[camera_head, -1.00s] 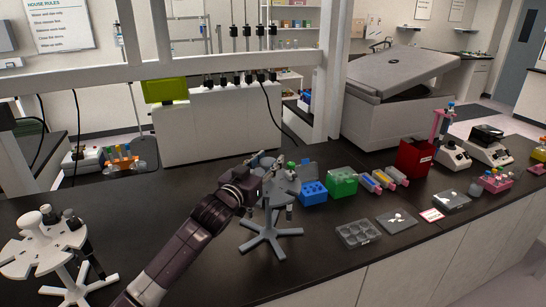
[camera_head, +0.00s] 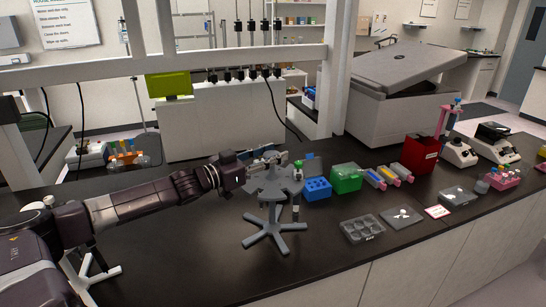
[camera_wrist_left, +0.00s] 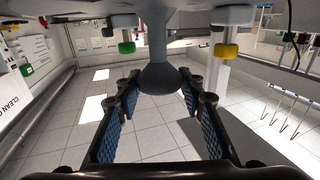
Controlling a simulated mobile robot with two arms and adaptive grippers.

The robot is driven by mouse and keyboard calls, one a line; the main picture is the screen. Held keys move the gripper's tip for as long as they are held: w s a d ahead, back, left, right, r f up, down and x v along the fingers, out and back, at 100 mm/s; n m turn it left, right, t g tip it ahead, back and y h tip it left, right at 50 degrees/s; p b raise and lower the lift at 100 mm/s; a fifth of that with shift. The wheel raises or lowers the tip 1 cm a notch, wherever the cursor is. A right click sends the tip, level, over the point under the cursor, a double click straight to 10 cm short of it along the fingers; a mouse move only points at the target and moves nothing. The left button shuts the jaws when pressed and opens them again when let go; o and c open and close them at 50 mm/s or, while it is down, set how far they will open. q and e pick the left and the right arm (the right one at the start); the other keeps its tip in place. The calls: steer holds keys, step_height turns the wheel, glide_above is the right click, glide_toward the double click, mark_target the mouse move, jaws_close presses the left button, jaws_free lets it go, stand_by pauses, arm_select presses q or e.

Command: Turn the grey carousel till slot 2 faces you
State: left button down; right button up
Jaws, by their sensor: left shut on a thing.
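The grey carousel (camera_head: 272,229) stands on the dark bench on a star-shaped foot, with a slotted disc and a central post. My left gripper (camera_head: 264,162) reaches in from the left over the disc. In the left wrist view, the carousel's grey rounded knob (camera_wrist_left: 158,78) sits between the tips of my left gripper (camera_wrist_left: 158,92), which is shut on it. Pipettes with a yellow end (camera_wrist_left: 224,50) and a green end (camera_wrist_left: 126,47) show on either side there. A pipette (camera_head: 296,207) hangs at the disc's right. Slot numbers cannot be read. My right gripper is out of view.
A blue rack (camera_head: 317,190) and a green rack (camera_head: 346,178) stand close right of the carousel. A grey well plate (camera_head: 362,230) lies farther right. A white carousel (camera_head: 100,275) is at the left, mostly hidden by my arm. The bench before the grey carousel is clear.

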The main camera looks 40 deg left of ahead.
arm_select(q)
steer(key=shift+r+m+g+h, duration=0.15)
steer(key=shift+m+g+h, duration=0.25)
steer(key=shift+m+h, duration=0.5)
steer(key=shift+h, duration=0.6)
steer(key=c, duration=1.2)
jaws_free()
steer(key=shift+c, duration=0.2)
steer(key=shift+s+a+f, duration=0.1)
steer(key=shift+s+f, duration=0.05)
steer(key=shift+f, duration=0.05)
steer(key=v, duration=1.1)
steer(key=shift+s+a+r, duration=0.2)
steer(key=shift+s, duration=0.1)
